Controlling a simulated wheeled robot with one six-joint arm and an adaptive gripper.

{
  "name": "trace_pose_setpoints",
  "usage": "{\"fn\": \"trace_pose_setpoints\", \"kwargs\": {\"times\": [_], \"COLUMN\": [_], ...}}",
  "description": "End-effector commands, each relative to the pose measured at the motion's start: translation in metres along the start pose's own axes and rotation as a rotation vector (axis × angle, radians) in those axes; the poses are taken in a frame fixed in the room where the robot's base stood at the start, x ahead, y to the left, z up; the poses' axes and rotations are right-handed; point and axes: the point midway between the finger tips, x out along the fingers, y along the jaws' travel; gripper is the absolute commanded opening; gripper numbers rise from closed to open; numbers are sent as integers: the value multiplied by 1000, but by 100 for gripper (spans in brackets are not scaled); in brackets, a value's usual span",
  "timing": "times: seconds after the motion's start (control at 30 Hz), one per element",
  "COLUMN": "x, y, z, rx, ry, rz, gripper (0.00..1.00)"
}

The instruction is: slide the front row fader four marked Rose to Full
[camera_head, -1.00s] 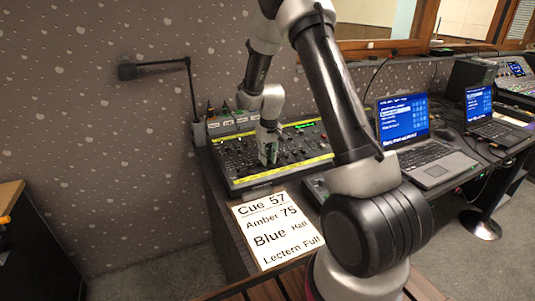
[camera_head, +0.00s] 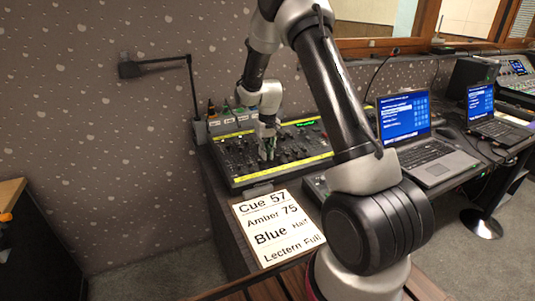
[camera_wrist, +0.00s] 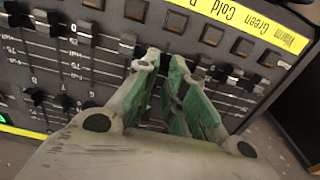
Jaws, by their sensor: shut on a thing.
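The lighting desk (camera_head: 237,178) lies on the table with rows of black fader knobs. My gripper (camera_head: 267,154) reaches down onto its front part. In the wrist view my gripper (camera_wrist: 180,98) has its green fingertips close together, shut on a fader knob that they mostly hide. The held fader seems to be in the row by the yellow label strip (camera_wrist: 262,24), which appears upside down. "Warm", "Green" and "Cold" can be read there; the following label is cut off by the picture edge, so I cannot read Rose. The held knob's exact scale mark is hidden.
Neighbouring knobs stand close on both sides, such as one (camera_wrist: 128,43) at the left and one (camera_wrist: 250,82) at the right. A cue sheet (camera_head: 272,228) lies in front of the desk. A laptop (camera_head: 432,152) stands to the right, and a lamp arm (camera_head: 190,85) rises behind.

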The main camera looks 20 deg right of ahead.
Motion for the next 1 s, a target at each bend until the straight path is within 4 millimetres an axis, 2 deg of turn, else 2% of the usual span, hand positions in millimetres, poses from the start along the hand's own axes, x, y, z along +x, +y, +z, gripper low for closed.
{"fn": "trace_pose_setpoints", "kwargs": {"times": [0.7,0.87,0.9,0.93,1.0], "x": [0,0,0,0,0], "y": [0,0,0,0,0], "z": [-37,-39,-39,-39,-39], "rx": [0,0,0,0,0], "ry": [1,1,1,1,1], "rz": [0,0,0,0,0], "gripper": [2,2,17,21,21]}}
